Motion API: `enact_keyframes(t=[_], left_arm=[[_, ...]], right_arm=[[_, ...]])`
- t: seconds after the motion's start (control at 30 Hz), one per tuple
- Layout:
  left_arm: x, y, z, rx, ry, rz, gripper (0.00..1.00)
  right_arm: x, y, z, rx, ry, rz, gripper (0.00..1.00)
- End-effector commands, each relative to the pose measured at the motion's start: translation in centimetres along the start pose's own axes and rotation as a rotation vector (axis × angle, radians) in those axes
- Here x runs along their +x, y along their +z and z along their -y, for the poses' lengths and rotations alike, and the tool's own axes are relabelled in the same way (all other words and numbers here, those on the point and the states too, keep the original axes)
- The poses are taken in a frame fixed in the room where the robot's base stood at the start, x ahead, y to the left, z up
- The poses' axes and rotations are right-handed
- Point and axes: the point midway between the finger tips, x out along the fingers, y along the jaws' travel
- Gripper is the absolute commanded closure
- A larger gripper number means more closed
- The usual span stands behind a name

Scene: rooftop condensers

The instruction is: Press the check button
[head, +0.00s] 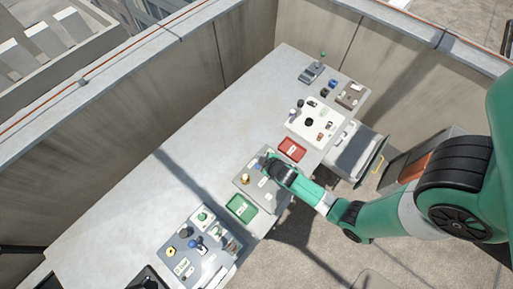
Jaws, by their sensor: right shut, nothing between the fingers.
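My right arm, green and white, reaches in from the right. My right gripper (264,163) is dark, shut and empty, over the far part of a grey mat (243,181) near the bench's front edge. A small yellow and dark item (245,179) sits on that mat to the left of the gripper. Pale small pieces lie beside the gripper. The gripper and wrist hide part of the mat. I cannot tell which small part is the check button, nor whether the fingertips touch anything. My left gripper is not in view.
The long grey bench (215,130) is bare along its back. A green tray (241,208) and a red tray (292,149) flank the mat. A grey board (178,222) with several parts lies at lower left, a white board (325,112) at upper right. Parapet walls stand behind.

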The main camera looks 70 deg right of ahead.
Motion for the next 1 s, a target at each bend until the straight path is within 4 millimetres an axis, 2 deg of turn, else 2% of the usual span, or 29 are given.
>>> enact_keyframes(t=[0.37,1.0], left_arm=[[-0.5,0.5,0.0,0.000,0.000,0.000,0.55],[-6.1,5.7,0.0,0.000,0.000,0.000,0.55]], right_arm=[[0.5,0.2,0.3,0.000,0.000,-0.002,1.00],[6.1,4.3,4.4,-0.001,0.001,-0.002,1.00]])
